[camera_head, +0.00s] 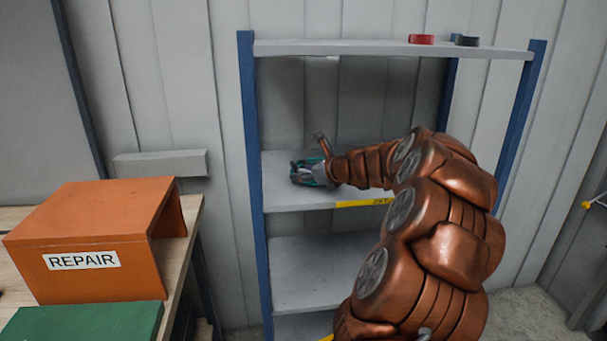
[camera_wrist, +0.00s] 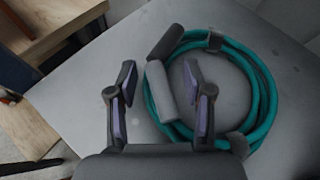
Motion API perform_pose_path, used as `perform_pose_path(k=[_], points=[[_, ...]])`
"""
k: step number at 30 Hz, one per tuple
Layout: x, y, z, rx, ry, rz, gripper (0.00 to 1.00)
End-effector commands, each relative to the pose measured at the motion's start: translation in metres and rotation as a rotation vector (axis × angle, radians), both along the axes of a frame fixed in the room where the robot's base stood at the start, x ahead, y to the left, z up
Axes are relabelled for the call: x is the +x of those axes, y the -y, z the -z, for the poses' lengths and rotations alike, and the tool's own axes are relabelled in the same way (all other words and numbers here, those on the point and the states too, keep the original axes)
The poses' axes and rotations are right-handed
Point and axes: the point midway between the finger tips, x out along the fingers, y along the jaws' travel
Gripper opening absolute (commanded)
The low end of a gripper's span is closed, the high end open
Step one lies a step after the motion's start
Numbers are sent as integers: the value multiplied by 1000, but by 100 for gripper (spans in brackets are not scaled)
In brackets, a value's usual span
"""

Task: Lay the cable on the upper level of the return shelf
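The cable (camera_wrist: 266,88) is a teal coil with dark grey ends and a tie. It lies flat on a grey board of the blue-posted shelf (camera_head: 247,130). In the head view the cable (camera_head: 300,164) is on the board below the top one, the board with a yellow label (camera_head: 362,203) on its front edge. My gripper (camera_wrist: 160,78) is open over the board at the coil's left side in the wrist view. One grey cable end (camera_wrist: 160,92) shows between the fingers, nearer the right one; contact cannot be told. The gripper (camera_head: 318,172) partly hides the cable in the head view.
A red tape roll (camera_head: 421,39) and a dark one (camera_head: 466,41) sit on the top board. A lower board (camera_head: 305,270) looks bare where visible. An orange REPAIR box (camera_head: 85,235) and a green box (camera_head: 85,322) stand on a wooden bench at left.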

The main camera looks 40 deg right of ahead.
Motion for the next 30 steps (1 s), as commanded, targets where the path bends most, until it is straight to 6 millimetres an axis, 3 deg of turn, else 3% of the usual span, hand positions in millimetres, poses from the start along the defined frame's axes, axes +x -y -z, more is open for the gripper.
perform_pose_path(k=[13, 30], points=[[-9, 0, -5, -1, 1, 0, 55], [-95, -3, -42, -1, 0, 3, 55]])
